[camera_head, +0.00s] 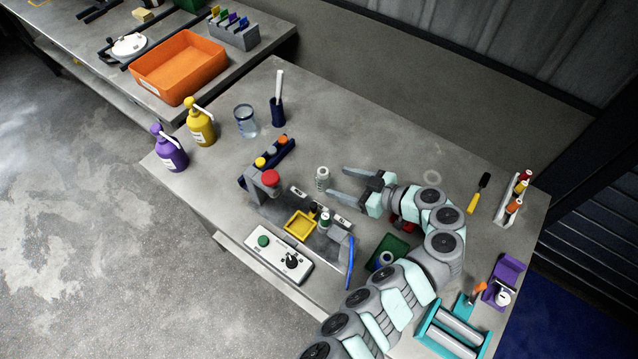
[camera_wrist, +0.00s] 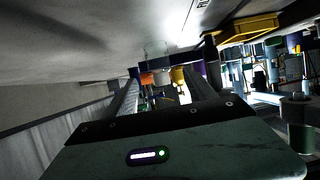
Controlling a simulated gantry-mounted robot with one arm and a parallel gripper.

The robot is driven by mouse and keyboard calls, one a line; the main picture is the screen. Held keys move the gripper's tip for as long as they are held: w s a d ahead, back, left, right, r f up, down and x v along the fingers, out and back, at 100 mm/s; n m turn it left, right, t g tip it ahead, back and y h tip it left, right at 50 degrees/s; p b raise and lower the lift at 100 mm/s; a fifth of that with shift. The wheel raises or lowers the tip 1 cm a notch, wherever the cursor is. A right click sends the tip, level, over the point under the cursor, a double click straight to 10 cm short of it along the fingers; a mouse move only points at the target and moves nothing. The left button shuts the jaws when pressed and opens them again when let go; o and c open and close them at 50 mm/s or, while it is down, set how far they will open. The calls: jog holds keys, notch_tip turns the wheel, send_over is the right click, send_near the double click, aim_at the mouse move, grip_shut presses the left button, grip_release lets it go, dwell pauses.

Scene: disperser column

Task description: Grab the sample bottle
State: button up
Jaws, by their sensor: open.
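A small white, ribbed bottle (camera_head: 322,178), which looks like the sample bottle, stands upright on the grey table just left of my gripper (camera_head: 337,182) in the head view. My gripper is open, its two fingers pointing left towards this bottle. The bottle looks to be just beyond the fingertips; I cannot tell if any of it is between them. In the wrist view, my gripper (camera_wrist: 165,90) has its fingers apart; a pale shape shows between them, too dark and small to name for sure. A second small bottle (camera_head: 325,219) with a green band stands at the disperser unit.
The disperser unit with a red knob (camera_head: 270,178) and yellow tray (camera_head: 300,226) stands close below left. The table above my gripper is clear.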

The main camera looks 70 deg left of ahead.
jog(key=x, duration=1)
jog(key=shift+a+f, duration=0.1)
jog(key=shift+c, duration=0.5)
grip_shut()
